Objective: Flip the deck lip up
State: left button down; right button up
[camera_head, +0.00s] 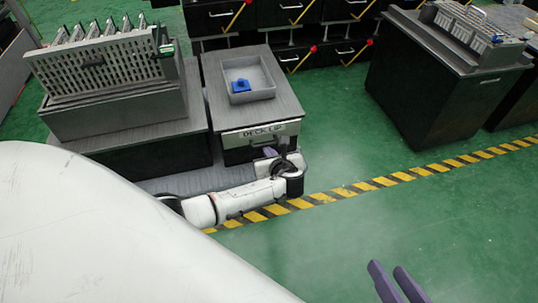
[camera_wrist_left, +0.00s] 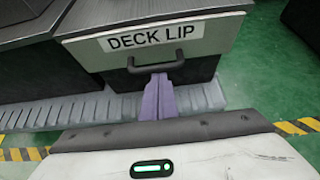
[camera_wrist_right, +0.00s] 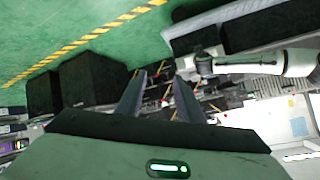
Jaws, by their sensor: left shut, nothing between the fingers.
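The deck lip (camera_head: 240,138) is a light grey panel marked "DECK LIP" at the front top edge of a dark box. In the left wrist view the lip (camera_wrist_left: 215,38) has a dark bar handle (camera_wrist_left: 155,69) on its lower edge. My left gripper (camera_head: 268,152) is in front of the lip. In the left wrist view its purple fingers (camera_wrist_left: 158,78) are shut together, tips just beneath the handle; contact is unclear. My right gripper (camera_head: 388,268) is over open floor, far from the lip. Its fingers stand apart and empty in the right wrist view (camera_wrist_right: 160,76).
A grey tray (camera_head: 263,73) with a blue piece (camera_head: 241,85) sits on the box top. A slotted rack (camera_head: 100,68) stands left on another box. A dark cabinet (camera_head: 430,90) is at right. Green floor between is clear, crossed by a striped line (camera_head: 400,177).

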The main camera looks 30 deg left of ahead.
jog(key=shift+r, duration=0.1)
jog(key=s+d+f+g+h+p, duration=0.1)
jog(key=d+f+h+p, duration=0.2)
jog(key=p, duration=0.5)
jog(key=shift+s+d+f+g, duration=0.15)
jog(key=shift+d+f+g, duration=0.15)
jog(key=shift+d+f, duration=0.4)
